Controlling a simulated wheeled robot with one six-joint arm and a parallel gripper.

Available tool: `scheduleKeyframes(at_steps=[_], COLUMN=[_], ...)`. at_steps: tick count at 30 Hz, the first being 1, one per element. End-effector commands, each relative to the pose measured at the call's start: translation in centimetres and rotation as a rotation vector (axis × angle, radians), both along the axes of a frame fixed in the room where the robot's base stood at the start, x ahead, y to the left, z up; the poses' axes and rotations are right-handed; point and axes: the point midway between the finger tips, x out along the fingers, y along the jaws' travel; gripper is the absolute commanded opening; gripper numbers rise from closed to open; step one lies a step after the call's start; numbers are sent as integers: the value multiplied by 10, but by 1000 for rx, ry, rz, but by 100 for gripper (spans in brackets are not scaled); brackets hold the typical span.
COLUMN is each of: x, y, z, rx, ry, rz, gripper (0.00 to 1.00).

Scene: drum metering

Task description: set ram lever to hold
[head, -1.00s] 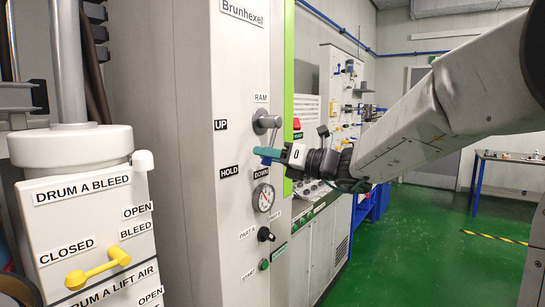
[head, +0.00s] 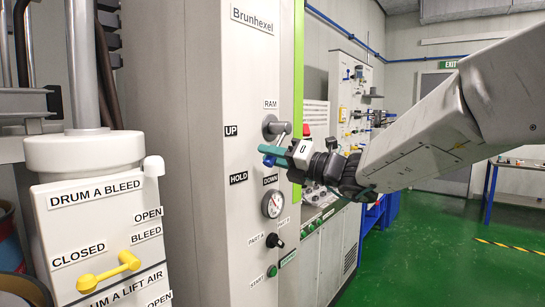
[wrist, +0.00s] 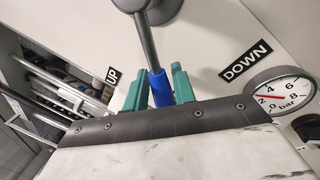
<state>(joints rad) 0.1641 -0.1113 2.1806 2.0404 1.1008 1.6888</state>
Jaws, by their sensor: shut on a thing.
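The ram lever has a round grey hub (head: 271,127) under the RAM label on the tall Brunhexel panel. Its metal rod ends in a blue handle, seen in the wrist view (wrist: 157,86). My gripper (head: 273,153) is shut on the blue handle, its teal fingers on either side of it. The handle stands out below the hub, apparently between the HOLD label (head: 238,178) and the DOWN label (head: 270,180); its exact angle is hard to tell. The UP label (head: 231,131) is left of the hub. The HOLD label is not seen in the wrist view.
A pressure gauge (head: 272,204) sits just below the DOWN label, with a black knob (head: 274,241) under it. A white drum unit (head: 92,215) with a yellow bleed lever (head: 109,270) stands at the left. The green floor (head: 440,245) at right is open.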

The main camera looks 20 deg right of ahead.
Motion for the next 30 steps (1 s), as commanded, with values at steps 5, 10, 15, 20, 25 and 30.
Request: scheduleKeyframes(at_steps=[5, 10, 15, 20, 25, 30], x=[0, 0, -2, -16, -38, -52], y=[0, 0, -2, -17, -38, -51], z=[0, 0, 0, -3, -7, -10], rx=[0, -1, -1, 0, -2, 0], ry=[0, -1, -1, 0, -1, 1], rz=[0, 0, 0, -3, -4, -2], gripper=[45, 46, 46, 46, 46, 46])
